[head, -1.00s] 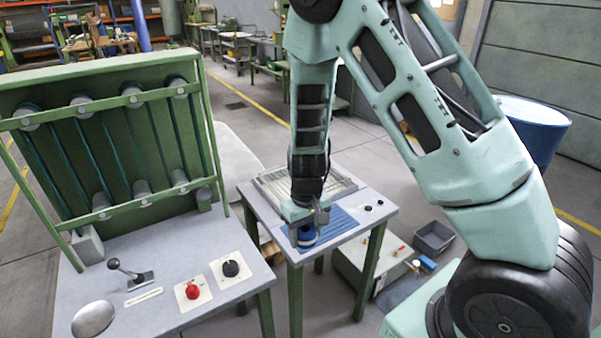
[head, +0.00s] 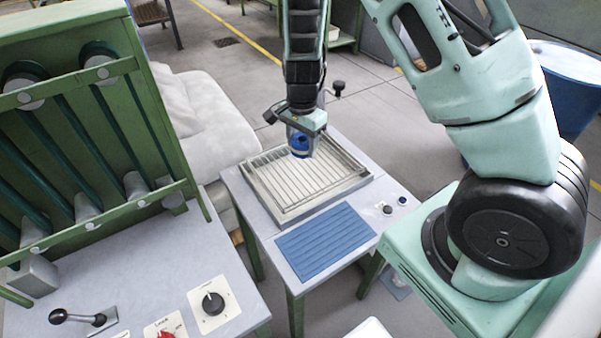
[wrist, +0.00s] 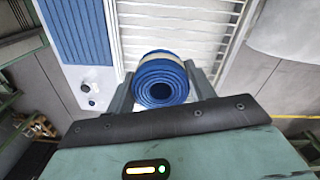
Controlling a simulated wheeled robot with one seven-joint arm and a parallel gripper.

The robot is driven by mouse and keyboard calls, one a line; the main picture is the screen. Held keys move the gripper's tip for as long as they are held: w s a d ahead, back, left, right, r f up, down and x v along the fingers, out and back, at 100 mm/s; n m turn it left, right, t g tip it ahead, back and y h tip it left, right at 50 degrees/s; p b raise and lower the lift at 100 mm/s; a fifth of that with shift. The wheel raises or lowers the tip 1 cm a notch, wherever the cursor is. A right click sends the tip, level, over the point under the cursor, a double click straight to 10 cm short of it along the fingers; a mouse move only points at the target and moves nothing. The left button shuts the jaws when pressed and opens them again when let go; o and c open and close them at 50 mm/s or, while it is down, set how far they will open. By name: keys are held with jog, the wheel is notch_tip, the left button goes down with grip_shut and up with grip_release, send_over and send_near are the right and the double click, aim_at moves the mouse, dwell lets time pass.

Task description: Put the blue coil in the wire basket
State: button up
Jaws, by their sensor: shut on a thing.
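The blue coil (head: 299,145) is held in my gripper (head: 303,146), above the wire basket. In the wrist view the coil (wrist: 161,80) shows its rolled end and a pale band, with a finger on each side of it. My gripper (wrist: 161,92) is shut on it. The wire basket (head: 284,213) is a shallow pale tray with a grid of bars on the small table. In the wrist view the basket (wrist: 182,15) lies below and beyond the coil. The head view shows no other thing inside it, though my gripper hides part of its far side.
A blue ribbed mat (head: 326,242) lies in front of the basket on the small table (head: 262,228). Small knobs (head: 401,200) sit at the table's right. A green machine frame (head: 150,110) with a control panel stands at the left. A blue drum (head: 570,80) is at the right.

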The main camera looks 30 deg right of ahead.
aim_at(301, 175)
jog(key=f+m, duration=0.1)
jog(key=f, duration=0.2)
jog(key=f+m+p, duration=0.1)
jog(key=f, duration=0.2)
jog(key=w+f+m, duration=0.1)
jog(key=f, duration=0.2)
jog(key=shift+f, duration=0.25)
jog(key=shift+s+f, duration=0.1)
jog(key=shift+d+f, duration=0.1)
jog(key=o, duration=1)
